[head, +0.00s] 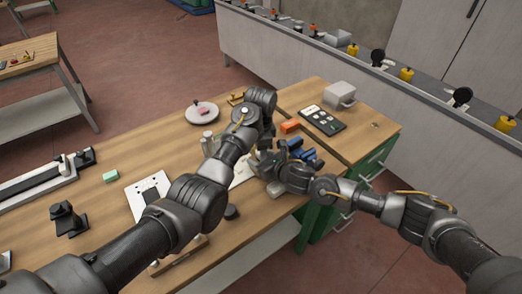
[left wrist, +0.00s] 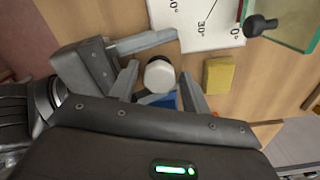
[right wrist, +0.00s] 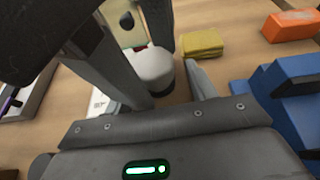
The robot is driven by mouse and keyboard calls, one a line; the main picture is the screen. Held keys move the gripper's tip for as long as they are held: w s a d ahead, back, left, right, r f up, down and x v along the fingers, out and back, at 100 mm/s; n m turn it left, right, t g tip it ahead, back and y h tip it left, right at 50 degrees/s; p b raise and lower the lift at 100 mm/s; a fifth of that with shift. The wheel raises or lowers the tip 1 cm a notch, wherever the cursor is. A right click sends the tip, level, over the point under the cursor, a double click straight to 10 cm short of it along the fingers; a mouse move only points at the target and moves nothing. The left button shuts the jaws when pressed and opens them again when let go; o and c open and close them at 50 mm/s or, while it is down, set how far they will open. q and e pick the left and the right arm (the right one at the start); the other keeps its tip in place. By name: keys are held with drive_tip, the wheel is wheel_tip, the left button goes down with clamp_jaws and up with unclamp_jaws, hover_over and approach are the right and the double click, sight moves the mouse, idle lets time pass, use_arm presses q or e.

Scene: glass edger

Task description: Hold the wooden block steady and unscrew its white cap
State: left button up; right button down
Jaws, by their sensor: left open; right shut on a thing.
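The white cap (left wrist: 160,75) shows between the fingers of my left gripper (left wrist: 160,88) in the left wrist view. These fingers are apart, with visible room around the cap. The cap also shows in the right wrist view (right wrist: 153,68), just beyond the fingers of my right gripper (right wrist: 170,86). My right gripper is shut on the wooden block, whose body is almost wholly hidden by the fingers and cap. In the head view both grippers meet over the bench's front part, and the cap and block are hidden behind them.
A yellow sponge (right wrist: 202,43) lies close beside the cap. A blue stepped holder (right wrist: 290,100) and an orange block (head: 290,126) are to the right. A printed white sheet (left wrist: 200,22) lies behind. A plate (head: 202,113) and a dark panel (head: 322,120) stand farther back on the bench.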

use_arm(q)
wheel_tip(320, 180, up, 4)
drive_tip(key=shift+d+r, duration=0.1)
drive_tip(key=shift+d, duration=0.05)
use_arm(e)
drive_tip(key=shift+c, duration=2.1)
unclamp_jaws()
